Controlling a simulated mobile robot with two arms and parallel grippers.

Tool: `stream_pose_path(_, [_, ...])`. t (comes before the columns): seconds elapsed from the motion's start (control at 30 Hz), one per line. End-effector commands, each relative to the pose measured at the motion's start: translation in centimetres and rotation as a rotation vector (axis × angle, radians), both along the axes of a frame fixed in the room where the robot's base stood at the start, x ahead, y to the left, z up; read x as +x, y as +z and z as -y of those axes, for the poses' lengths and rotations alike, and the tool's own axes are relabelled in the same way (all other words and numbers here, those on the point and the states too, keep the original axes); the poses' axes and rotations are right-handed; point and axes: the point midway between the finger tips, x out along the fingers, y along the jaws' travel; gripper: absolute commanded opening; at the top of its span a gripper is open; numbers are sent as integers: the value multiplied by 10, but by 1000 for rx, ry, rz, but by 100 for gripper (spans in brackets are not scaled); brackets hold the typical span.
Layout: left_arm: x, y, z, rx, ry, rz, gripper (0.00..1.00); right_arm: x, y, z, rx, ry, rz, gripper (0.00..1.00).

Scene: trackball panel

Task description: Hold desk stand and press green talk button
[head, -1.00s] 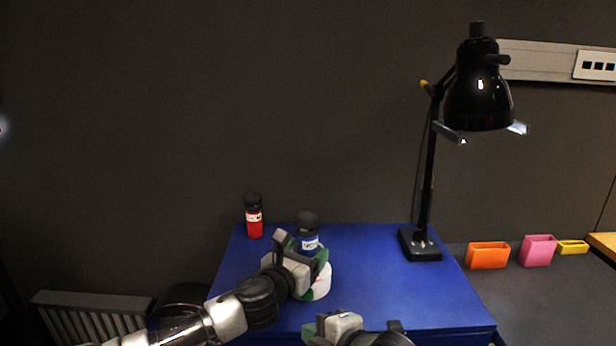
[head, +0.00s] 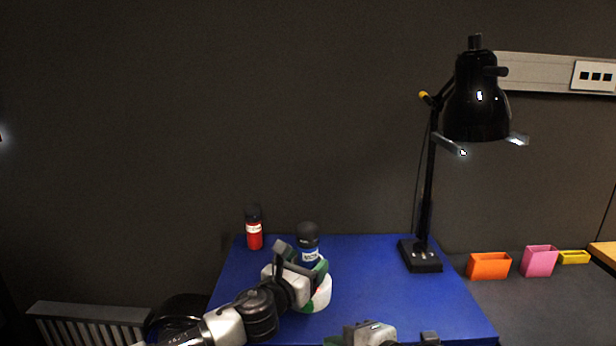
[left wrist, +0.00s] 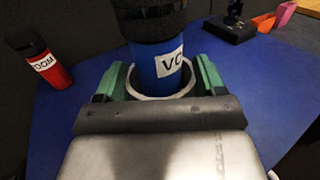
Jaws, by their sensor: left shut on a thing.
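A blue microphone-like cylinder (head: 308,256) with a black top and a white label stands upright at the back of the blue tabletop. It fills the upper middle of the left wrist view (left wrist: 158,62), set in a grey ring (left wrist: 187,88) that I take for the desk stand's collar. My left gripper (left wrist: 160,85) is shut on this ring, a green finger on each side; it also shows in the head view (head: 308,270). A white rounded part (head: 322,294) shows beside it. My right gripper (head: 385,338) is cut off by the bottom edge. I cannot make out a green talk button.
A red cylinder (head: 254,236) with a black top stands at the back left of the blue table (head: 395,300). A black desk lamp (head: 420,252) stands at the back right. Orange (head: 489,265), pink (head: 540,260) and yellow holders sit on the grey surface beyond.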

Motion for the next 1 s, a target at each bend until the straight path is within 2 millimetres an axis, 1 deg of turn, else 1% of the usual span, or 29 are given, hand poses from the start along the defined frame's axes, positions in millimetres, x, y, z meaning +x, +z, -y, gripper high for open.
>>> stream_pose_path(0.3, [0,1,0,-1,-1,2,51,0,0,0,-1,-1,0,0])
stream_pose_path(0.33, [0,1,0,-1,-1,2,74,0,0,0,-1,-1,0,0])
stream_pose_path(0.5, [0,1,0,0,0,1,100,0,0,0,-1,-1,0,0])
stream_pose_path(0.83, [-2,0,-2,0,0,0,100,0,0,0,-1,-1,0,0])
stream_pose_path(0.93, [-10,-1,-7,1,1,0,100,0,0,0,-1,-1,0,0])
stream_pose_path(1.0, [-20,-1,-12,1,0,0,100,0,0,0,-1,-1,0,0])
